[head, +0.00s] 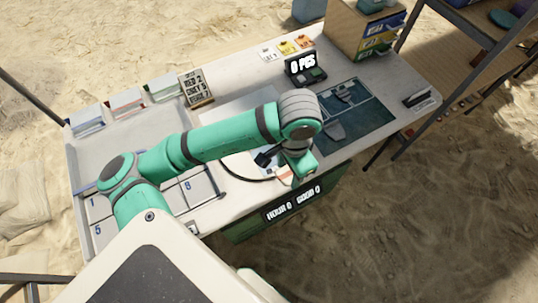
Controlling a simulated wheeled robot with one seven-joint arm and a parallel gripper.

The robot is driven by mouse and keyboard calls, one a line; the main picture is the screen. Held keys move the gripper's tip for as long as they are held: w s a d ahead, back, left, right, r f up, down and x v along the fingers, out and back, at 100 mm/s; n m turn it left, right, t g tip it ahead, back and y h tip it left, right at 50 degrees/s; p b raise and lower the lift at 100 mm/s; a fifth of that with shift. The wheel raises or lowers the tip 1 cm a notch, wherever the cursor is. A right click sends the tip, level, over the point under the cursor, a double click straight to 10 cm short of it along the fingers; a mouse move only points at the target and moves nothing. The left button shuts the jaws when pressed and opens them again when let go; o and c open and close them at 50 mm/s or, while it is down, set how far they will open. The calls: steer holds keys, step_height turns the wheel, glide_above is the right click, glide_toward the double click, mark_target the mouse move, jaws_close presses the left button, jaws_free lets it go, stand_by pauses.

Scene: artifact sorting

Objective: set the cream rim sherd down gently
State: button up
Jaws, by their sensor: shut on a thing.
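My gripper (292,174) points down over the front part of the table, at the end of my green arm. My own wrist covers most of it, and its fingers are small and hard to make out. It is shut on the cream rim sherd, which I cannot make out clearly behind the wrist. I cannot tell whether the sherd touches the surface below. The white table (232,205) runs beneath the arm.
A dark mat (372,124) with grey shapes lies right of my gripper. Behind it stand a "0 PCS" display (304,67) and colored drawers (376,42). Numbered compartments (199,188) and small boxes (126,103) are at left.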

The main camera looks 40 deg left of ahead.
steer(key=w+a+f, duration=0.2)
steer(key=a, duration=0.1)
steer(key=w+a+f, duration=0.2)
steer(key=a+f, duration=0.1)
steer(key=a, duration=0.1)
steer(key=w+a+f, duration=0.2)
steer(key=a+f, duration=0.1)
steer(key=a, duration=0.1)
steer(key=shift+f, duration=0.1)
steer(key=shift+w+a+f, duration=0.25)
steer(key=shift+a+f, duration=0.1)
steer(key=shift+f, duration=0.25)
steer(key=f, duration=0.3)
steer(key=shift+w+a, duration=0.15)
steer(key=shift+w, duration=0.05)
steer(key=shift+f, duration=0.3)
steer(key=shift+s+a, duration=0.15)
steer(key=shift+s, duration=0.05)
steer(key=shift+f, duration=0.1)
steer(key=o, duration=0.7)
steer(key=shift+o, duration=0.3)
